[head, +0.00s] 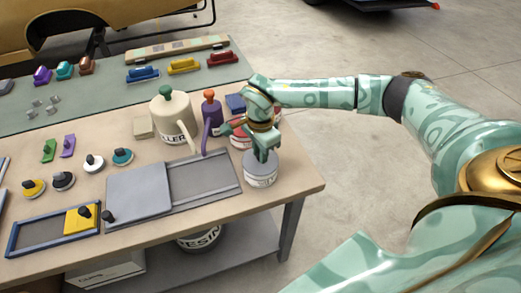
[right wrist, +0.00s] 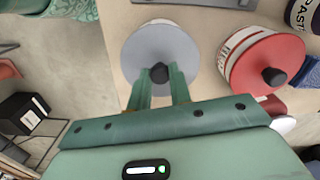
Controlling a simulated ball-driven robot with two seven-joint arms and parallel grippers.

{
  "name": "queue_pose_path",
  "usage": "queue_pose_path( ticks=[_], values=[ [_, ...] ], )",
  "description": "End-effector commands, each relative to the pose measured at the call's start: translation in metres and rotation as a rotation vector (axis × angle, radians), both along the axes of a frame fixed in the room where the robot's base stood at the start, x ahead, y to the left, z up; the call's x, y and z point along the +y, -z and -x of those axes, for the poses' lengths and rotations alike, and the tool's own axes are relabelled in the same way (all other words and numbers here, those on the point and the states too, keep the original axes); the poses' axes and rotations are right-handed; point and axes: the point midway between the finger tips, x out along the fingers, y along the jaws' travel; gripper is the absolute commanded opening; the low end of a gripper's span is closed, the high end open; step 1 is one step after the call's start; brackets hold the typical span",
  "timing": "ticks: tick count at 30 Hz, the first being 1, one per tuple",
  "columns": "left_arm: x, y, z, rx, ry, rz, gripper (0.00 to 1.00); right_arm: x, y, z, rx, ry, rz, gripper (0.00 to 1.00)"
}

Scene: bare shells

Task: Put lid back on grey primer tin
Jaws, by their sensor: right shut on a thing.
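The grey primer tin (head: 262,178) stands near the right front corner of the workbench, with a pale label on its side. Its round grey lid (right wrist: 140,50) with a black knob fills the middle of the right wrist view. My right gripper (right wrist: 160,76) is shut on the lid's black knob (right wrist: 160,71), and in the head view it (head: 264,152) is directly above the tin. The lid is level over the tin's top; my gripper partly hides it, and I cannot tell if it is seated or slightly raised. My left gripper is not in view.
A tin with a red lid (right wrist: 262,62) stands close beside the grey one. A purple oil can (head: 212,122) and a cream filler can (head: 172,118) stand further left. A grey sliding panel (head: 140,192) covers part of a tray (head: 205,178). The bench's right edge is near.

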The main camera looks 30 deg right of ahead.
Motion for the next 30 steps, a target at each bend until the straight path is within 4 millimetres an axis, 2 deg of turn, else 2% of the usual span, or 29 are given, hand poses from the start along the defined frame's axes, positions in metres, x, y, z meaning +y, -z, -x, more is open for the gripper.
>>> queue_pose_path(
  ticks=[11, 12, 14, 20, 22, 23, 30],
  values=[
    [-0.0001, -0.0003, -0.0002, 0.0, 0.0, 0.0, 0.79, 0.0001, 0.0004, 0.0001, 0.0, 0.0, 0.0, 0.0],
    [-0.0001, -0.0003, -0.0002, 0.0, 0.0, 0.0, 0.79, 0.0, 0.0004, 0.0001, 0.0, 0.0, 0.0, 0.31],
    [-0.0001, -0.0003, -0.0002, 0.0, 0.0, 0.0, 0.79, 0.0, 0.0004, 0.0, 0.0, 0.0, 0.0, 0.46],
    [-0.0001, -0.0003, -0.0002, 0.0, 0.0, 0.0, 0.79, 0.0, 0.0003, 0.0, 0.0, 0.0, 0.0, 0.46],
    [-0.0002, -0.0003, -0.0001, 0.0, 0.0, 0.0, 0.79, 0.0, 0.0004, 0.0001, 0.0, 0.0, 0.0, 0.65],
    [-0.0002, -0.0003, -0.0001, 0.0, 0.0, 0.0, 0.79, 0.0, 0.0004, 0.0, 0.0, 0.0, 0.0, 0.67],
    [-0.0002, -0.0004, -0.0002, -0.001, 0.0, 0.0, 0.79, 0.0, 0.0002, 0.0, 0.0, 0.0, 0.0, 0.67]
  ],
)
